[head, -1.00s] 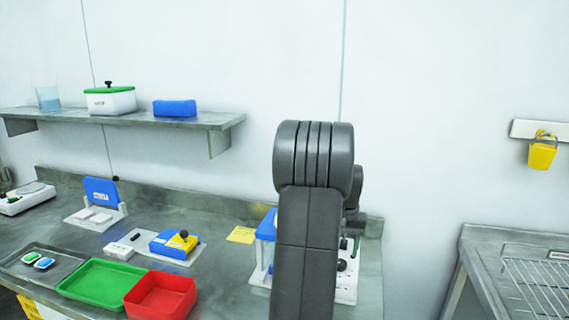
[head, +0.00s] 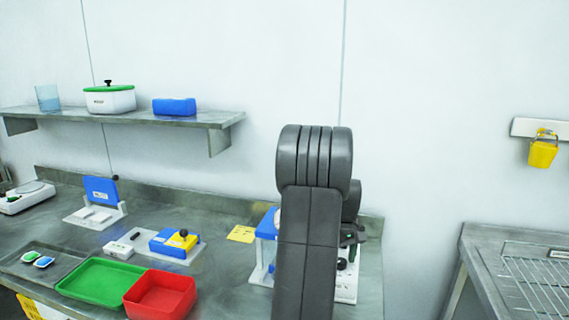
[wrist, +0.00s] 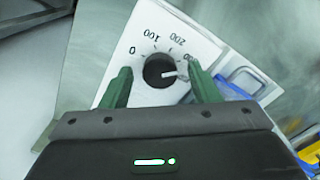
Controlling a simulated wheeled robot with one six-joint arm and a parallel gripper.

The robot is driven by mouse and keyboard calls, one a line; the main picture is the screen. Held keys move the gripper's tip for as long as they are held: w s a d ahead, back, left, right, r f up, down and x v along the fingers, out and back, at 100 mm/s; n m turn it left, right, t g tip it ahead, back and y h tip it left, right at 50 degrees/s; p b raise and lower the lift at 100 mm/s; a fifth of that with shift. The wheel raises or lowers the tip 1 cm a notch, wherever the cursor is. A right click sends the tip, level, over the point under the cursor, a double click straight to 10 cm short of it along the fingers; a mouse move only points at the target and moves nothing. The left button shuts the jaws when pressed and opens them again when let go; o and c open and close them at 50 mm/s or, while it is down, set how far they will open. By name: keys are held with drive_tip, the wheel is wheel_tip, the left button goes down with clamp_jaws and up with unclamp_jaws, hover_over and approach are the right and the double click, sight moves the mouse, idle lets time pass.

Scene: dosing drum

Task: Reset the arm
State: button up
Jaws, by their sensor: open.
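My gripper (wrist: 160,86) is open in the wrist view, its two green fingers apart. Between and beyond the fingertips is a black dial knob (wrist: 160,70) on a white panel marked 0, 100, 200 and a further partly covered number. The knob's white pointer points right, towards the covered number. I cannot tell whether the fingers touch the knob; a gap shows on each side. In the head view my arm hides most of the blue and white device (head: 266,240), and little of my gripper shows behind the arm.
A red bin (head: 160,294), a green tray (head: 101,282) and a blue and yellow fixture (head: 176,243) stand left on the bench. A shelf (head: 150,118) holds several containers above. A yellow padlock-like item (head: 542,152) hangs right, above a rack table (head: 535,280).

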drive_tip(key=n+b, duration=0.1)
drive_tip(key=n, duration=0.6)
drive_tip(key=n+b, duration=0.2)
drive_tip(key=n, duration=0.4)
idle(0.7)
